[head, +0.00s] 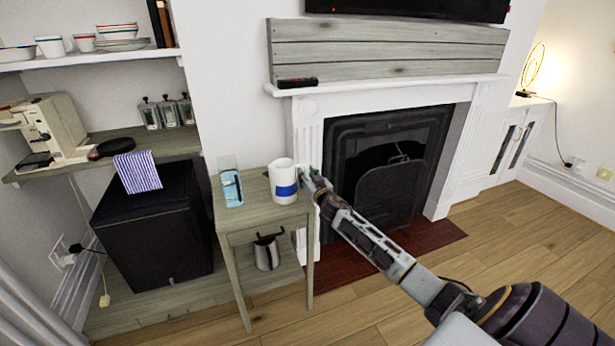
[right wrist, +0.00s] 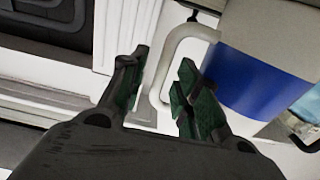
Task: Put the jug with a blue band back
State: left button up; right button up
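The white jug with a blue band (head: 283,185) stands upright on the small wooden side table (head: 240,217), near its right edge. My right gripper (head: 312,177) is just to the right of the jug, at the height of its handle. In the right wrist view the jug (right wrist: 262,75) fills the upper right, and its white handle (right wrist: 166,65) reaches in between the fingertips. My right gripper (right wrist: 158,92) is open there, with one green-padded finger on each side of the handle. Whether a finger touches it I cannot tell. My left gripper does not show.
A phone or blue packet (head: 231,189) and a clear glass (head: 227,163) stand left of the jug. A metal pitcher (head: 267,251) is on the table's lower shelf. The fireplace surround (head: 309,140) rises close to the right. A wall shelf (head: 90,60) holds cups and plates.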

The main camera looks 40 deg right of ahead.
jog(key=shift+r, duration=0.2)
jog(key=shift+s+f, duration=0.1)
jog(key=shift+s, duration=0.05)
jog(key=shift+p+v, duration=0.35)
jog(key=shift+v, duration=3.2)
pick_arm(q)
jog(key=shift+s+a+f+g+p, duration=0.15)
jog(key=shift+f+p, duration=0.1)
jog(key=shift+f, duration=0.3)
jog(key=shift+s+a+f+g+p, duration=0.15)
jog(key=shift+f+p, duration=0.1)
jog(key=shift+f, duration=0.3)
pick_arm(e)
jog(key=shift+v, duration=2.3)
jog(key=shift+f, duration=0.1)
